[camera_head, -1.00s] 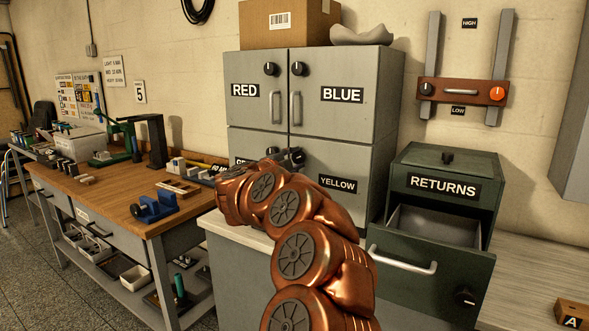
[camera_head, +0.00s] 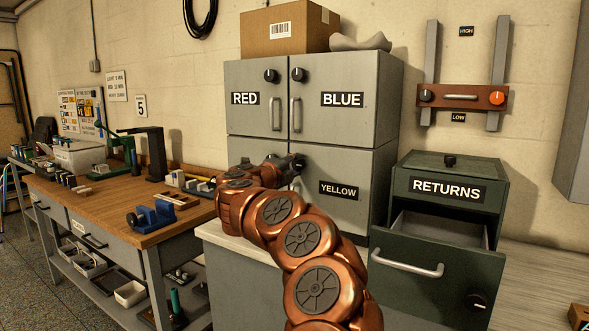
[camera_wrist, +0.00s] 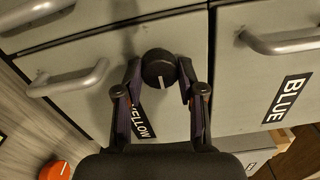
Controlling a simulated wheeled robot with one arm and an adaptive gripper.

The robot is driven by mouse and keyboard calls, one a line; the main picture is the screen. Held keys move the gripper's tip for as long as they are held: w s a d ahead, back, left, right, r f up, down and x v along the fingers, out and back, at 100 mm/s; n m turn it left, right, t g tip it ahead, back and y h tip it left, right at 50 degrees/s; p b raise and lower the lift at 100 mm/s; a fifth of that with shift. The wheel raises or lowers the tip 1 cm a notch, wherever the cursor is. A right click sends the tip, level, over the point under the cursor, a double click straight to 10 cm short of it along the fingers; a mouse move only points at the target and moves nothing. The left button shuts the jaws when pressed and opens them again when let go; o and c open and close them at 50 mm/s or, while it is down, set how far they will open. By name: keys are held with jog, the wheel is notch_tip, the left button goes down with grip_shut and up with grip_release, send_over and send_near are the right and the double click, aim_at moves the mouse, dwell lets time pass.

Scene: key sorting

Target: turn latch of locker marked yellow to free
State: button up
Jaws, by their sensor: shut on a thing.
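The grey locker door marked YELLOW (camera_head: 352,216) is the lower right one of the cabinet in the head view, and it is closed. Its latch is a round black knob (camera_wrist: 158,68) with a white pointer line, seen in the wrist view. My gripper (camera_wrist: 159,78) has one finger on each side of this knob and is shut on it. In the head view my gripper (camera_head: 295,162) is at the door's upper left, and my copper arm hides the lower left door and its label. The YELLOW label (camera_wrist: 140,122) is partly covered by a finger in the wrist view.
Doors marked RED (camera_head: 245,98) and BLUE (camera_head: 342,98) are above, both closed, with knobs and bar handles. A dark green RETURNS cabinet (camera_head: 445,188) stands at right, its drawer pulled open. A wooden workbench (camera_head: 95,203) with tools is at left.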

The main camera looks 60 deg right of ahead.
jog(key=o, duration=1.1)
jog(key=shift+o, duration=0.2)
jog(key=a, duration=1.2)
jog(key=shift+s, duration=0.3)
